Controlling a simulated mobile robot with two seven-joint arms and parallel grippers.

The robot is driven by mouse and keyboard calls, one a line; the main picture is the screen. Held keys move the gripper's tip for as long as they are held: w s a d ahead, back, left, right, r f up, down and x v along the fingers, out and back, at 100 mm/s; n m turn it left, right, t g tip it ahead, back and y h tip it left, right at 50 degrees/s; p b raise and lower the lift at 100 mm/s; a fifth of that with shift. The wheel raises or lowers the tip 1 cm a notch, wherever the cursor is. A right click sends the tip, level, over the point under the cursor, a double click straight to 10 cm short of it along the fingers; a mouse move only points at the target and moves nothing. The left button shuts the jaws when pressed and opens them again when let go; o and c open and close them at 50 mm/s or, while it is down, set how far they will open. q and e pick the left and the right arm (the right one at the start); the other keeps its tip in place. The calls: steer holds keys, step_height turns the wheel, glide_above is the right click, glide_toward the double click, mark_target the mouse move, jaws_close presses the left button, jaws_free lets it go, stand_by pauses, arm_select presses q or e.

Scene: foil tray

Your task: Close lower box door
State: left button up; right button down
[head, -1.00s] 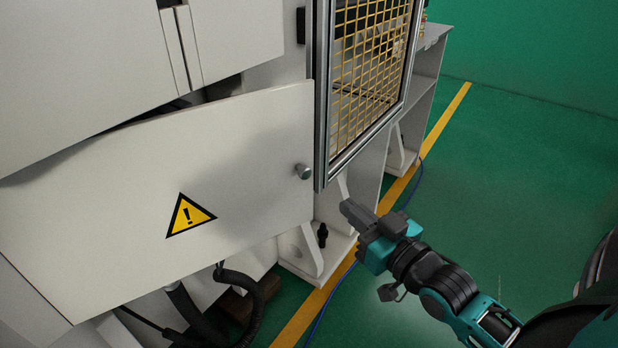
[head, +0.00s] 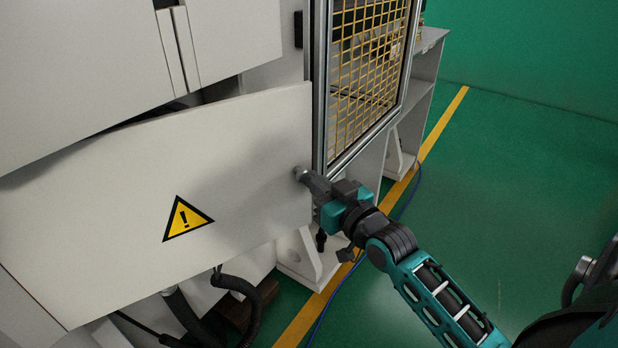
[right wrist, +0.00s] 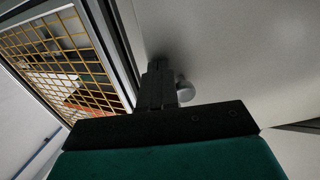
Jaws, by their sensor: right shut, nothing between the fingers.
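The lower box door (head: 130,190) is a white panel with a yellow warning triangle, standing ajar with a dark gap along its top edge in the head view. Its round metal knob (head: 300,172) is near the right edge. My right gripper (head: 308,176) is shut and empty, its fingertips at the door's right edge beside the knob. In the right wrist view the shut fingers (right wrist: 157,82) point at the door panel (right wrist: 230,60), with the knob (right wrist: 186,92) just to their right. Whether they touch the panel I cannot tell. My left gripper is not in view.
A metal-framed door with yellow mesh (head: 368,75) stands right behind my right gripper. Black hoses (head: 240,290) hang below the lower door. A blue cable (head: 330,297) lies along the yellow floor line. The green floor (head: 510,180) at right is clear.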

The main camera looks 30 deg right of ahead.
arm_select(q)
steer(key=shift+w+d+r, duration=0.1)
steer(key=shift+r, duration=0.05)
arm_select(e)
steer(key=shift+w, duration=1.1)
steer(key=shift+a, duration=0.1)
